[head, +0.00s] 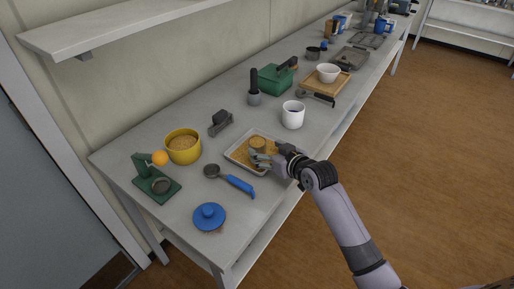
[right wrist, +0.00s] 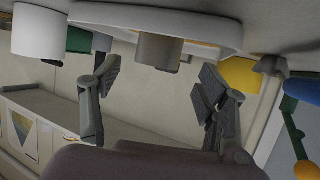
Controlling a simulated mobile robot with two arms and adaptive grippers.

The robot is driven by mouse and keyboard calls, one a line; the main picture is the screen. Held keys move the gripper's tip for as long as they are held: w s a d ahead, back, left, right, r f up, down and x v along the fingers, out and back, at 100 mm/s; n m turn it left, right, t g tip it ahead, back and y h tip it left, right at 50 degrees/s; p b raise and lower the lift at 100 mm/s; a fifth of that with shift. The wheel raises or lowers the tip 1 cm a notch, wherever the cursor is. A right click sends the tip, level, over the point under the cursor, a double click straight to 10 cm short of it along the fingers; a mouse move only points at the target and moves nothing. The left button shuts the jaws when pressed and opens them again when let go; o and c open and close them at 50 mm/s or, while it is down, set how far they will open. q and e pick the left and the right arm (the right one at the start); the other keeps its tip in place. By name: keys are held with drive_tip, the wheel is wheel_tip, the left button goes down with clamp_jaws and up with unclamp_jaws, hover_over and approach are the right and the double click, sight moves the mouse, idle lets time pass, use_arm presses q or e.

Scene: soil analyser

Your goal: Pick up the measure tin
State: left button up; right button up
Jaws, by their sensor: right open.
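The measure tin looks to be the small round tan-topped cup (head: 257,143) in the shallow grey tray (head: 236,155) near the middle of the bench. In the right wrist view, which appears upside down, a grey-brown cylinder (right wrist: 160,50) stands on the tray's pale rim area (right wrist: 215,30). My right gripper (head: 263,160) is over the near part of the tray, just in front of the cup. Its two fingers (right wrist: 150,95) are apart, with nothing between them, and the cylinder is beyond the tips. My left gripper is not in view.
A white mug (head: 293,116) stands behind the tray. A yellow pot (head: 183,148) and a grey holder (head: 220,124) are to its left. A blue-handled scoop (head: 231,180) and blue lid (head: 209,216) lie left and in front. A green box (head: 276,79) is farther back.

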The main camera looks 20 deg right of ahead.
sight(262, 147)
drive_tip(key=shift+p+x, duration=0.35)
drive_tip(key=shift+x, duration=2.3)
drive_tip(key=shift+d+r, duration=0.1)
drive_tip(key=c, duration=1.5)
drive_tip(key=shift+r, duration=0.15)
